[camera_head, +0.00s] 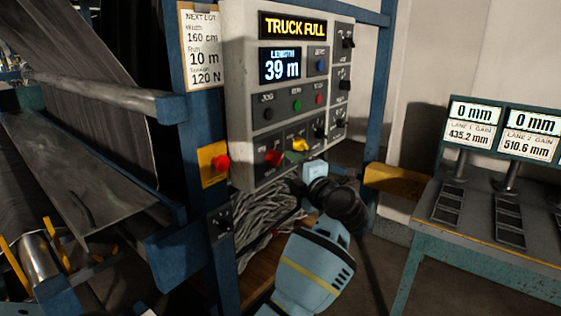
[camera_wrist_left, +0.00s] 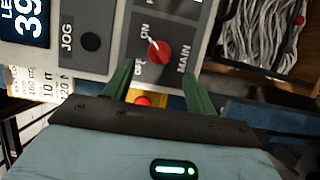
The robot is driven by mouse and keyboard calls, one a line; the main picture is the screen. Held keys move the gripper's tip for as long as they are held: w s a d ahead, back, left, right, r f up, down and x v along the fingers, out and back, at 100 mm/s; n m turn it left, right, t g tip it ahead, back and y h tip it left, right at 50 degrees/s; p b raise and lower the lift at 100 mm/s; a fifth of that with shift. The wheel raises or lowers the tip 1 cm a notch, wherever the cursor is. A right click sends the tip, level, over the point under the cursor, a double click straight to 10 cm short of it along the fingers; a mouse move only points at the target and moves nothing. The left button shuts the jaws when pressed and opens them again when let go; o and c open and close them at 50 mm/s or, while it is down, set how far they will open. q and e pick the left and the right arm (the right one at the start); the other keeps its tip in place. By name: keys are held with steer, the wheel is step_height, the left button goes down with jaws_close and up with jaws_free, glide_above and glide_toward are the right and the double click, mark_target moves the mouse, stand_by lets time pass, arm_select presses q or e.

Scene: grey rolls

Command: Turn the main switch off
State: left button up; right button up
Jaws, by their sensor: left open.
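The main switch (camera_head: 273,158) is a red rotary knob at the lower left of the grey control panel (camera_head: 240,95). In the left wrist view the red main switch (camera_wrist_left: 160,52) sits on a dark plate marked ON, OFF and MAIN. Its pale mark appears to point toward ON. Contact cannot be told. My right gripper is out of view.
A red emergency button on a yellow plate (camera_head: 216,162) is left of the panel. A bundle of grey strips (camera_head: 260,220) lies below. A bench with displays (camera_head: 500,130) stands right.

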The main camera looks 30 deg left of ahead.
mark_target(278, 161)
arm_select(q)
steer(key=x, duration=0.6)
steer(key=shift+w+a, duration=0.1)
steer(key=shift+a, duration=0.25)
steer(key=shift+c, duration=0.2)
steer(key=c, duration=0.9)
